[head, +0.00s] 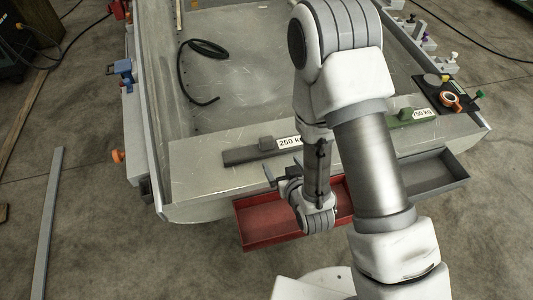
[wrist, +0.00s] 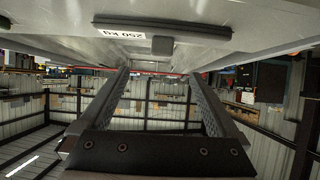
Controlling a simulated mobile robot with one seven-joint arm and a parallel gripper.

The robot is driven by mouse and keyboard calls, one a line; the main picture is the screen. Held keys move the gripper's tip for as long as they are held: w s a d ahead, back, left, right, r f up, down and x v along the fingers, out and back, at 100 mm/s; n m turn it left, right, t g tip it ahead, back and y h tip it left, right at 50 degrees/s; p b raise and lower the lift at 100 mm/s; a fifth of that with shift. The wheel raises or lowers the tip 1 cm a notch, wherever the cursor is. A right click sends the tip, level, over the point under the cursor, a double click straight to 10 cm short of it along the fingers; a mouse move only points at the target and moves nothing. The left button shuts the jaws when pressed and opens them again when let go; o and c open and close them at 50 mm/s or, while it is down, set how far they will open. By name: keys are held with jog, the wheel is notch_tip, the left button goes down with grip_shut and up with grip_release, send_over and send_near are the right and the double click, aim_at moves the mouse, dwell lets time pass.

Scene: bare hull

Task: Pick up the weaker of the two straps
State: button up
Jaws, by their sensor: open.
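A dark grey strap (head: 240,156) with a block-like buckle and a white label reading 250 kg lies on the near ledge of the hull, left of my arm. It also shows upside down at the top of the wrist view (wrist: 190,35). A green strap (head: 392,121) lies on the same ledge to the right; its label is partly unclear and seems to end in 50 kg. My arm hides part of the ledge between them. My gripper (head: 283,171) is open and empty, just in front of the grey strap and apart from it. Its two fingers are spread in the wrist view (wrist: 160,74).
A red tray (head: 262,238) lies below my gripper, with a grey tray (head: 462,176) to its right. A black hose (head: 183,75) lies inside the hull (head: 245,75). Clamps line the hull sides. A tape roll (head: 450,99) sits on a dark board at right.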

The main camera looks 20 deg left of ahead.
aim_at(268, 144)
jog(key=b+x, duration=0.4)
jog(key=b, duration=0.4)
jog(key=shift+w+a+f, duration=0.15)
jog(key=shift+f, duration=0.05)
jog(key=b, duration=0.3)
jog(key=shift+w+a+f+b, duration=0.15)
jog(key=shift+w+f+b, duration=0.05)
jog(key=shift+b, duration=0.2)
jog(key=b+x, duration=0.1)
jog(key=x, duration=0.3)
jog(key=shift+w+a, duration=0.2)
jog(key=shift+w, duration=0.15)
jog(key=shift+a+r+b+x, duration=0.15)
jog(key=shift+b+x, duration=0.3)
jog(key=shift+x, duration=0.85)
jog(key=shift+a+r+b+x, duration=0.15)
jog(key=shift+b+x, duration=0.25)
jog(key=shift+x, duration=0.9)
grip_shut()
